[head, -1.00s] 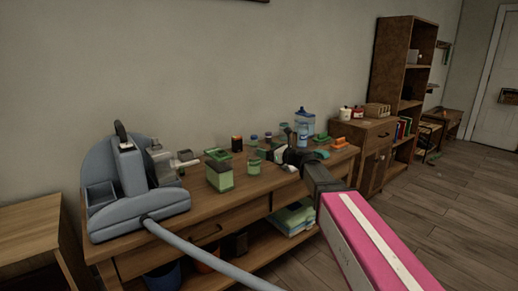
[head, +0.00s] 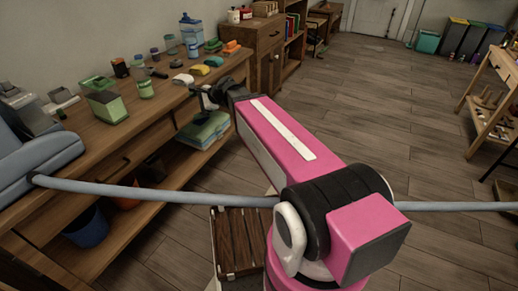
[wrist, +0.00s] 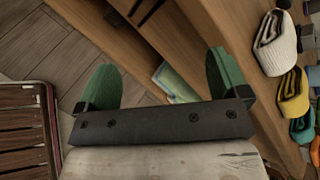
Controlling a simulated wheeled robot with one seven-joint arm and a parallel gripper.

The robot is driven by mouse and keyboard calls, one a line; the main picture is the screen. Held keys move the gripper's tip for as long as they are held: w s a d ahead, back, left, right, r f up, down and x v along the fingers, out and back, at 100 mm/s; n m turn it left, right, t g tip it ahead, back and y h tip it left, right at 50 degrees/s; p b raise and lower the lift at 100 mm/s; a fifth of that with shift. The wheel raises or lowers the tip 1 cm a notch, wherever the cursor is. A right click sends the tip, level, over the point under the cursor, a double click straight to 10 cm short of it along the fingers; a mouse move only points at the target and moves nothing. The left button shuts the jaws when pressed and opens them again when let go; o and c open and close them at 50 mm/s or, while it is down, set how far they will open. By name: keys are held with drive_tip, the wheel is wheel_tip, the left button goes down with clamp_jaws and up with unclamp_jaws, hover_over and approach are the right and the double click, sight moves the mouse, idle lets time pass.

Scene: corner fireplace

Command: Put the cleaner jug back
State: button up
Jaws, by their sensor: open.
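A blue translucent jug (head: 192,34), which looks like the cleaner jug, stands upright at the back of the wooden bench (head: 140,112), among smaller bottles. I cannot read a label on it. My gripper (head: 204,94) is by the bench's front edge, nearer to me than the jug and apart from it. In the wrist view my gripper (wrist: 161,80) has its two green fingers wide apart with nothing held between them. The jug is not seen in the wrist view.
Rolled cloths, one white (wrist: 277,45) and one yellow (wrist: 291,95), lie on the bench top near my gripper. Green folded cloths (head: 205,128) sit on the lower shelf. A grey hose (head: 120,194) crosses in front. A slatted wooden stool (head: 240,240) stands on the floor. Right floor is open.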

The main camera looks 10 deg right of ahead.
drive_tip(key=s+d+f+n+g+h, duration=0.2)
drive_tip(key=s+d+f+n+h, duration=0.3)
drive_tip(key=d, duration=0.7)
drive_tip(key=s+d+f+n+g+h, duration=0.2)
drive_tip(key=s+d+f+n+h, duration=0.3)
drive_tip(key=s+d+f+n, duration=0.3)
drive_tip(key=s+d+f, duration=0.1)
drive_tip(key=d+f, duration=0.3)
drive_tip(key=shift+s+g+h, duration=0.3)
drive_tip(key=shift+g, duration=0.1)
drive_tip(key=shift+a, duration=0.15)
